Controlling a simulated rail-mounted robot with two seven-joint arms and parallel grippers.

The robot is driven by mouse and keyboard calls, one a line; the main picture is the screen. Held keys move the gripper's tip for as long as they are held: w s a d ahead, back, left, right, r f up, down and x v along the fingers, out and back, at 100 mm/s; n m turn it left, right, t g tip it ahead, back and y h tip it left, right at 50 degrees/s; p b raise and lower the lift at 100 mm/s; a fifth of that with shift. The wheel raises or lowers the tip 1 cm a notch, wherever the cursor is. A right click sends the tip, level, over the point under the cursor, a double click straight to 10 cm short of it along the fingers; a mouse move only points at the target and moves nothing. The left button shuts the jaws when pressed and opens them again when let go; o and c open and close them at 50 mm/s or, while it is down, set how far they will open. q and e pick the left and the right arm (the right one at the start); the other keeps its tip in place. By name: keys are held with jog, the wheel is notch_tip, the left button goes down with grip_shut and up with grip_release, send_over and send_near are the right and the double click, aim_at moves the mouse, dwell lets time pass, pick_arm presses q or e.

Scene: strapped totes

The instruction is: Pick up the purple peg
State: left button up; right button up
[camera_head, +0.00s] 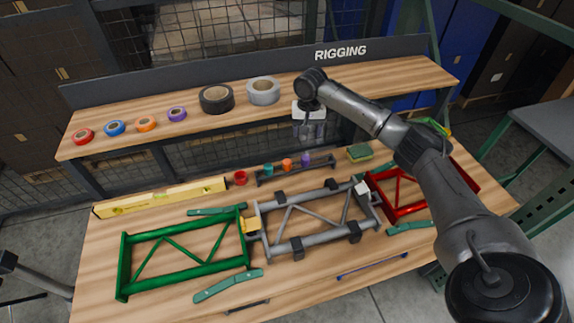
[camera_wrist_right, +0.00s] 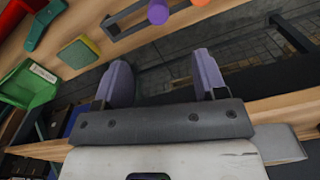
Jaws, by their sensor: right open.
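The purple peg (camera_head: 305,159) stands in a dark rack (camera_head: 322,166) towards the back of the lower wooden bench. It also shows at the top edge of the right wrist view (camera_wrist_right: 158,11). My right gripper (camera_head: 309,136) is open and empty, pointing down just behind and above the peg, near the front edge of the upper shelf. In the right wrist view its two purple-grey fingers (camera_wrist_right: 162,72) are spread, with the peg ahead of and apart from them.
An orange peg (camera_head: 287,164) and a teal peg (camera_head: 268,170) stand left of the purple one. A green-yellow sponge (camera_head: 360,152) lies to the right. The upper shelf (camera_head: 150,133) holds tape rolls. Green (camera_head: 180,263), grey (camera_head: 318,243) and red frames fill the bench front.

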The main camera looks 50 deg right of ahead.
aim_at(306, 157)
jog(key=shift+m, duration=0.7)
notch_tip(306, 157, down, 8)
jog(key=shift+s+f+b, duration=0.1)
jog(key=shift+f+b, duration=0.15)
jog(key=shift+b, duration=0.7)
jog(key=shift+f+b, duration=0.85)
jog(key=shift+f, duration=1.85)
pick_arm(q)
jog(key=f, duration=0.3)
jog(key=shift+s+d+f, duration=0.15)
jog(key=shift+d+f, duration=0.2)
jog(key=shift+a, duration=0.2)
pick_arm(e)
jog(key=shift+r, duration=0.1)
jog(key=c, duration=1)
